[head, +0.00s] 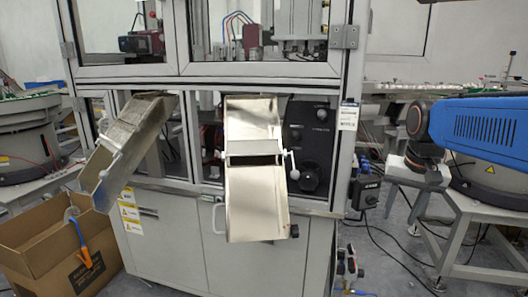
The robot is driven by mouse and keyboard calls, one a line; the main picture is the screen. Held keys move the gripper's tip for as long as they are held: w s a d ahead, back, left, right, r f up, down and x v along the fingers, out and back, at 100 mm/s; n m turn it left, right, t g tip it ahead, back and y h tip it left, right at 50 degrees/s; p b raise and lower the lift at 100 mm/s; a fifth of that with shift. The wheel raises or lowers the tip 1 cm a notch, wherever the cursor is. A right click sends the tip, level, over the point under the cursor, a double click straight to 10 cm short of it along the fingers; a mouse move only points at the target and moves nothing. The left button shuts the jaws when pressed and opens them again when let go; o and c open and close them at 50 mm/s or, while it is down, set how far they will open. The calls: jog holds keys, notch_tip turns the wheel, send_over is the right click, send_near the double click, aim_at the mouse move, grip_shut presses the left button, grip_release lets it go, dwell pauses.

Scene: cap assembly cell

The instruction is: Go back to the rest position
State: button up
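My gripper (428,173) is at the right in the head view, at the end of my blue and dark arm. It is small and seen at a poor angle, so I cannot tell whether its fingers are open or shut. No held object can be made out at it. It is in the air to the right of the grey machine cabinet (180,254), apart from it.
Two metal chutes stick out of the cabinet, one at the left (101,186) and one in the middle (257,205). An open cardboard box (30,262) stands under the left chute. A grey table (470,212) is at the right. Cables lie on the floor.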

jog(key=s+a+f+n+t, duration=0.1)
jog(key=s+a+f+n, duration=0.1)
jog(key=s+f, duration=0.3)
jog(key=s+a+f+n+t, duration=0.1)
jog(key=s+a+f+n, duration=0.2)
jog(key=s, duration=1)
notch_tip(320, 180, down, 3)
jog(key=shift+a+f, duration=0.1)
jog(key=shift+a, duration=0.15)
jog(key=shift+c, duration=1)
jog(key=shift+w, duration=0.15)
